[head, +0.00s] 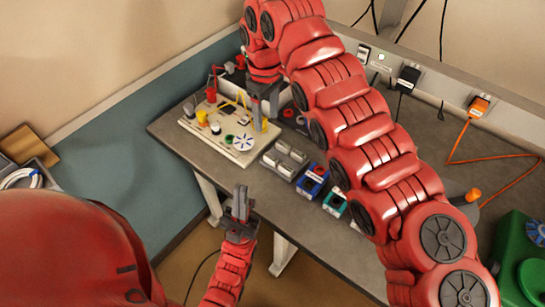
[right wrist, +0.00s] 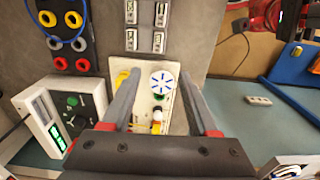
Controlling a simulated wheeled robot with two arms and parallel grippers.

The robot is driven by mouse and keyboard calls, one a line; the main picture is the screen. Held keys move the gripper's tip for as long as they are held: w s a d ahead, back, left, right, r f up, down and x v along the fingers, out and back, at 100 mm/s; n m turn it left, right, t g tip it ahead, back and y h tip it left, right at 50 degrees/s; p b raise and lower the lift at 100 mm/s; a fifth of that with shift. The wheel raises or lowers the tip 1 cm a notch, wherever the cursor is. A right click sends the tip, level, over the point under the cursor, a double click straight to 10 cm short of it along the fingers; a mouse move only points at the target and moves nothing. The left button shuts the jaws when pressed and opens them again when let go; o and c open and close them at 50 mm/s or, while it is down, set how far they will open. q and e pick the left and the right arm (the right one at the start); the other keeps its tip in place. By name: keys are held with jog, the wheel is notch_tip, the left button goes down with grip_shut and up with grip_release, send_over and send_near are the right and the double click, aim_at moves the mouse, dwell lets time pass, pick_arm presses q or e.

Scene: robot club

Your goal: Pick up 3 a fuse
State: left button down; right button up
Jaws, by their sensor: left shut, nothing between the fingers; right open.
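Several small pale blocks, which may be the fuses, sit in a grey holder (head: 274,169) on the table; I cannot tell for certain. Similar pale pieces (right wrist: 159,41) show at the top of the right wrist view, beyond my fingertips. My right gripper (head: 268,108) is over the circuit board (head: 215,143), partly hidden by its own arm. In the right wrist view its fingers (right wrist: 157,76) are open and empty, with the board (right wrist: 146,100) and its blue-and-white disc (right wrist: 162,83) showing between them. My left gripper (head: 241,203) is shut and empty, in front of the table edge.
Blue (head: 313,180) and teal (head: 334,203) modules stand right of the holder, partly behind my right arm. A meter-like box (right wrist: 50,112) is left in the right wrist view. A green device (head: 525,260) is at far right. The table's front strip is clear.

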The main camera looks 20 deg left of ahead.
jog(key=p, duration=0.4)
send_over(270, 156)
jog(key=f, duration=1)
jog(key=shift+s+a+f, duration=0.15)
jog(key=shift+a, duration=0.15)
jog(key=f, duration=0.1)
jog(key=f+p, duration=0.1)
jog(key=f, duration=0.1)
jog(key=f+p, duration=0.1)
jog(key=f, duration=0.1)
jog(key=shift+d, duration=0.25)
jog(key=shift+f, duration=0.2)
grip_shut()
